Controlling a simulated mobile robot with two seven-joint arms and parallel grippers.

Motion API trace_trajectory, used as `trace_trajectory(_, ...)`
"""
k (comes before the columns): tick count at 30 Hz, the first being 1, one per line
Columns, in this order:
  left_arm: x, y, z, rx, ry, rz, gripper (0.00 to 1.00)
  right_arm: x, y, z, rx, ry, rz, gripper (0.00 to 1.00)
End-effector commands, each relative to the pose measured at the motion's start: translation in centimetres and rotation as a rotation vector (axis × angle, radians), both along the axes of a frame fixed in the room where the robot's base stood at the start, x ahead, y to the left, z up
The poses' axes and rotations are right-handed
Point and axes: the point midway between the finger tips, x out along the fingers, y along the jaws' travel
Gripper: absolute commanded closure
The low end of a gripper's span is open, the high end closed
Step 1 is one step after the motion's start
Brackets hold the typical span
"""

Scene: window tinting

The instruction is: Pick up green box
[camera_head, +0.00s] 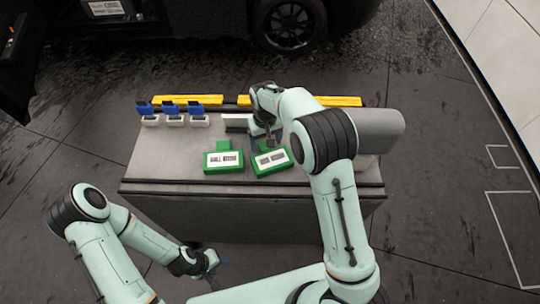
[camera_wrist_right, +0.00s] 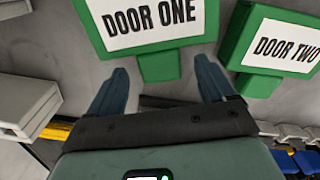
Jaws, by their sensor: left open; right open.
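Two green boxes with white labels and small green tabs lie on the grey table. The right one, labelled DOOR ONE (camera_head: 271,160), fills the top of the right wrist view (camera_wrist_right: 155,47). The left one, labelled DOOR TWO (camera_head: 223,168), shows at the right of that view (camera_wrist_right: 235,45). My right gripper (camera_head: 265,142) is open at the tab side of the DOOR ONE box. In the wrist view its fingers (camera_wrist_right: 162,78) stand either side of the tab's line, with no visible grip. My left gripper (camera_head: 213,262) is open and empty in front of the table.
A grey-white block (camera_head: 236,122) stands behind the boxes. A black car (camera_head: 200,20) is behind.

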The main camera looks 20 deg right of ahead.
Motion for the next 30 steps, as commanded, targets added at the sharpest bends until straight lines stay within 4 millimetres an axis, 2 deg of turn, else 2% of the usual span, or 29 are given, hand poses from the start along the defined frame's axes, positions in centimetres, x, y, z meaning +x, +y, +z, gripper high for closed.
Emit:
trace_trajectory(5,0.3,0.0,0.2,0.0,-0.003,0.0,0.49,0.1,0.0,-2.0,-0.001,0.0,-0.001,0.17)
trace_trajectory(13,0.3,0.0,0.2,0.0,-0.003,0.0,0.49,0.1,0.0,-2.3,0.0,-0.002,-0.001,0.17)
trace_trajectory(18,0.3,0.0,0.2,0.0,-0.003,0.0,0.49,0.1,0.0,-2.3,0.0,-0.002,-0.001,0.72)
trace_trajectory(19,0.3,0.0,0.2,0.0,-0.003,0.0,0.49,0.1,0.0,-2.3,0.0,-0.002,-0.001,0.79)
trace_trajectory(20,0.3,0.0,0.2,0.0,-0.003,0.0,0.49,0.1,0.0,-2.3,0.0,-0.002,-0.001,0.79)
trace_trajectory(21,0.3,0.0,0.2,0.0,-0.003,0.0,0.49,0.1,0.0,-2.3,0.0,-0.002,0.0,0.84)
trace_trajectory(30,0.2,0.0,0.2,0.0,-0.003,0.0,0.49,0.1,0.0,-1.9,0.001,-0.003,0.0,0.84)
